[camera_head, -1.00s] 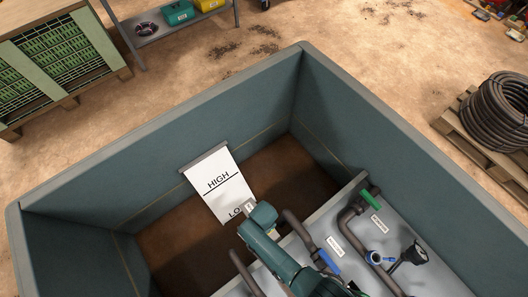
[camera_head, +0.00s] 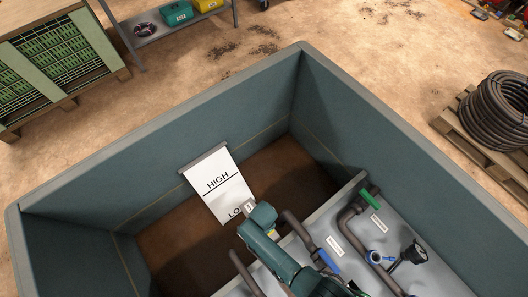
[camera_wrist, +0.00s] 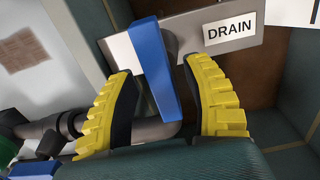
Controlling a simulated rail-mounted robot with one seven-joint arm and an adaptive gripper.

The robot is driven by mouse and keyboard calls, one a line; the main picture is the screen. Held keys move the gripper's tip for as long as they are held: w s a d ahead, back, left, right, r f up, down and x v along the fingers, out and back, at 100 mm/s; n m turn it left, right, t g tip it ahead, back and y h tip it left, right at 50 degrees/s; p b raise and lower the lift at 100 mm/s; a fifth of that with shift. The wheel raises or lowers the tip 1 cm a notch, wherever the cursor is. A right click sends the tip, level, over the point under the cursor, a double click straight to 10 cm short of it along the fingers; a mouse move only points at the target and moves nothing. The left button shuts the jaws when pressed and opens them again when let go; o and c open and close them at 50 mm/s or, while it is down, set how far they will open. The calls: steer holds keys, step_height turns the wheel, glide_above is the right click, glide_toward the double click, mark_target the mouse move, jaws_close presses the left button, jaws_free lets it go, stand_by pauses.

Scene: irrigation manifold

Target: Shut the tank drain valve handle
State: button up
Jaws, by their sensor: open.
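The drain valve handle is a blue lever (camera_wrist: 155,70) in the middle of the wrist view. It stands upright in the picture, in front of a grey plate with a label reading DRAIN (camera_wrist: 230,29). My gripper (camera_wrist: 160,72) is open, its two yellow ribbed fingers on either side of the lever. A narrow gap shows to the right of the lever; on the left the finger looks close to it, and I cannot tell whether it touches. In the head view my arm hides the drain handle and the fingers cannot be made out.
A teal-walled tank (camera_head: 150,200) surrounds the work area, with a HIGH/LO gauge board (camera_head: 218,184) on its wall. To the right a grey panel (camera_head: 350,225) carries pipes, a green handle (camera_head: 369,200), a blue handle (camera_head: 328,260) and a black gauge (camera_head: 415,252). A pipe (camera_wrist: 150,130) runs behind the lever.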

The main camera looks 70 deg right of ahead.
step_height(320, 180, up, 12)
stand_by(0.3)
step_height(320, 180, up, 3)
steer(key=p, duration=0.4)
stand_by(0.7)
